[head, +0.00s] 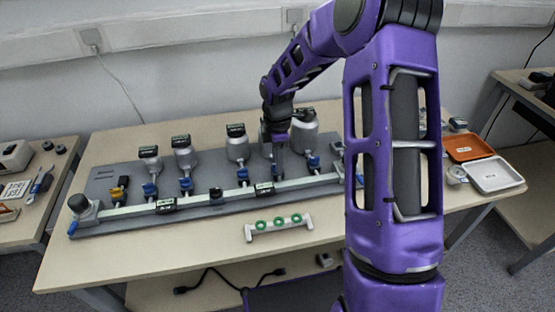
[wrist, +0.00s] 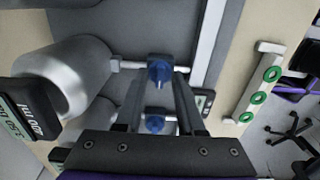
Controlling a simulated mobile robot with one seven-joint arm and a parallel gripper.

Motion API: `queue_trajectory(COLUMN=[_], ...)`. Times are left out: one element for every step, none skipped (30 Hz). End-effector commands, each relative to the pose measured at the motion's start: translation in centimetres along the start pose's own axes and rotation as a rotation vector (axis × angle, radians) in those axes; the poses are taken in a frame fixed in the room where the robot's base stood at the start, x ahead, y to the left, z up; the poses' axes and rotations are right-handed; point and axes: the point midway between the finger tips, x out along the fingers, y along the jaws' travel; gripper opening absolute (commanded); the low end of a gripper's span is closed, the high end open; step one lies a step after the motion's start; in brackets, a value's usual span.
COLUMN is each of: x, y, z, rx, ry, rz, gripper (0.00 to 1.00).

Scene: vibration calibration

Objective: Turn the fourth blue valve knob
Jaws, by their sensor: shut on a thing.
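A row of blue valve knobs sits along the grey board (head: 105,178) in front of the silver canisters. From the left, the first (head: 150,190), second (head: 186,184) and third (head: 242,176) show in the head view. Another (head: 313,162) is to the right of my gripper (head: 279,172). The fourth blue knob is hidden by my gripper in the head view. In the wrist view it (wrist: 159,70) sits between the fingertips of my gripper (wrist: 160,80), which is shut on it.
Several silver canisters (head: 237,147) with displays stand behind the knobs. A pale rail (head: 210,197) runs in front of them. A white rack with green rings (head: 279,224) stands at the table's front. Orange (head: 468,147) and white (head: 496,175) trays lie at right.

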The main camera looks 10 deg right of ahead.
Motion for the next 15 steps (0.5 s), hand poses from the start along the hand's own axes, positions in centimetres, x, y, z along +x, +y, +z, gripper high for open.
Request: queue_trajectory(x=[-0.03, -0.04, -0.04, -0.05, -0.05, -0.06, -0.07, -0.07, -0.08, -0.09, -0.09, -0.10, -0.11, -0.11, -0.11], y=[0.01, 0.01, 0.01, 0.01, 0.01, 0.01, 0.01, 0.01, 0.01, 0.02, 0.02, 0.02, 0.02, 0.02, 0.02], z=[0.01, 0.01, 0.01, 0.01, 0.01, 0.01, 0.02, 0.02, 0.03, 0.03, 0.02, 0.00, -0.01, -0.01, -0.01], rx=[0.001, 0.003, 0.006, 0.009, 0.014, 0.023, 0.032, 0.042, 0.058, 0.072, 0.088, 0.112, 0.132, 0.154, 0.183], ry=[0.000, 0.000, 0.000, 0.000, -0.001, -0.001, -0.001, -0.001, -0.001, -0.001, -0.001, 0.000, 0.000, 0.000, -0.001], rz=[0.000, 0.000, 0.000, 0.000, 0.000, 0.000, 0.000, 0.000, 0.001, 0.001, 0.001, 0.001, 0.001, 0.001, 0.001], gripper=[0.00, 0.00, 0.00, 0.00, 0.00, 0.00, 0.00, 0.00, 0.00, 0.00, 0.00, 0.00, 0.00, 0.00, 0.00])
